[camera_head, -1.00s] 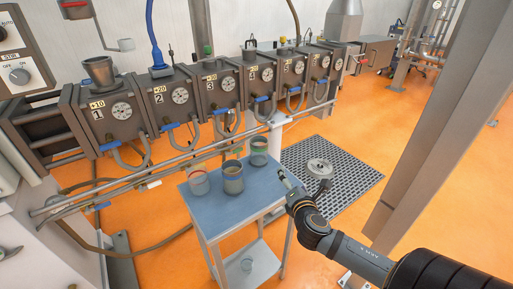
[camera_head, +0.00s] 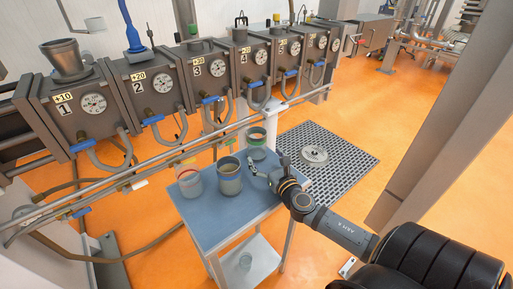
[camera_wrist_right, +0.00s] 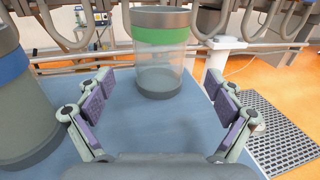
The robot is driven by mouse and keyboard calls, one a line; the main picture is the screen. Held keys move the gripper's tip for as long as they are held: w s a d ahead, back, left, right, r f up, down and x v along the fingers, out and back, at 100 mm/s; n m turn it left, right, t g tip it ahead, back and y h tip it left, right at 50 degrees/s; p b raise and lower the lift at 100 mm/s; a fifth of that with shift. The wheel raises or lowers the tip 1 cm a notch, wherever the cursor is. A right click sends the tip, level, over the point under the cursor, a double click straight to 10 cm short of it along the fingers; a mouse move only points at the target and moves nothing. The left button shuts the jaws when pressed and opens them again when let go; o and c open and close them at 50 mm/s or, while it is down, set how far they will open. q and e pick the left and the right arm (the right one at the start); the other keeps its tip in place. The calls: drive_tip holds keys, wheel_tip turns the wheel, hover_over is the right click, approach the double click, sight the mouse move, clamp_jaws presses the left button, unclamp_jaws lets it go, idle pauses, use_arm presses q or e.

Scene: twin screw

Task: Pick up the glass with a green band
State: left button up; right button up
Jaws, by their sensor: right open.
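The glass with the green band (camera_head: 257,143) stands upright at the back right of the blue-topped cart (camera_head: 213,229). In the right wrist view this glass (camera_wrist_right: 160,62) is clear, with a grey rim above the green band, straight ahead and beyond the fingertips. My right gripper (camera_head: 258,168) is over the cart top, in front of the glass. In the right wrist view the gripper (camera_wrist_right: 158,105) has its purple-padded fingers spread wide with nothing between them. My left gripper is not in view.
A grey glass with a blue band (camera_wrist_right: 14,90) stands close left of my right gripper. A red-banded glass (camera_head: 188,178) stands further left on the cart. Numbered machine boxes (camera_head: 155,85) and pipes line the back. A floor grate (camera_head: 335,165) lies right.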

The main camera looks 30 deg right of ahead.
sight(261, 150)
drive_tip(key=shift+w, duration=0.3)
drive_tip(key=w, duration=0.1)
drive_tip(key=w+p, duration=0.1)
drive_tip(key=w, duration=0.3)
drive_tip(key=shift+d+r, duration=0.15)
drive_tip(key=shift+d, duration=0.25)
drive_tip(key=shift+w, duration=0.35)
drive_tip(key=shift+c, duration=0.7)
drive_tip(key=c, duration=1.7)
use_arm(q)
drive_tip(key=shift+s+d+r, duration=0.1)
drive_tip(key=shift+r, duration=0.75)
use_arm(e)
drive_tip(key=shift+c, duration=0.2)
